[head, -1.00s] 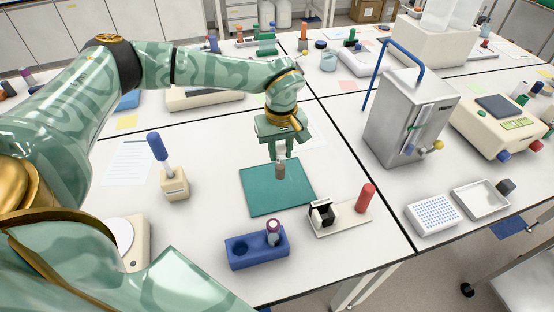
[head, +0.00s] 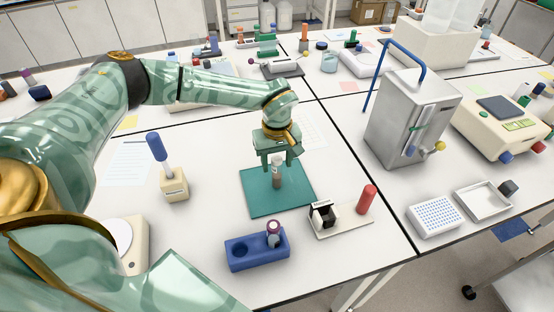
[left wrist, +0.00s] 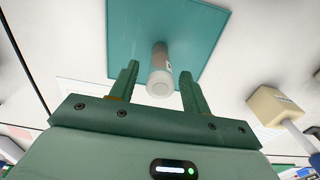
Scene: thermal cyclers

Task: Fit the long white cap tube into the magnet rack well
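The long white cap tube (head: 277,178) stands about upright on the teal mat (head: 255,201). Its pale cap faces the camera in the left wrist view (left wrist: 160,88). My left gripper (head: 278,163) is open over the tube, with one finger on either side of the cap. The left wrist view shows a gap between the cap and each finger. A small black and white block (head: 322,214) on a pale base, with a red cylinder (head: 367,198) at its other end, looks like the magnet rack. Its well is too small to make out. My right gripper is out of view.
A blue two-well block (head: 257,256) in front holds a purple-capped tube (head: 273,232); its left well looks empty. A beige block with a blue-handled tool (head: 174,184) stands left of the mat. A grey metal machine (head: 405,120) stands to the right.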

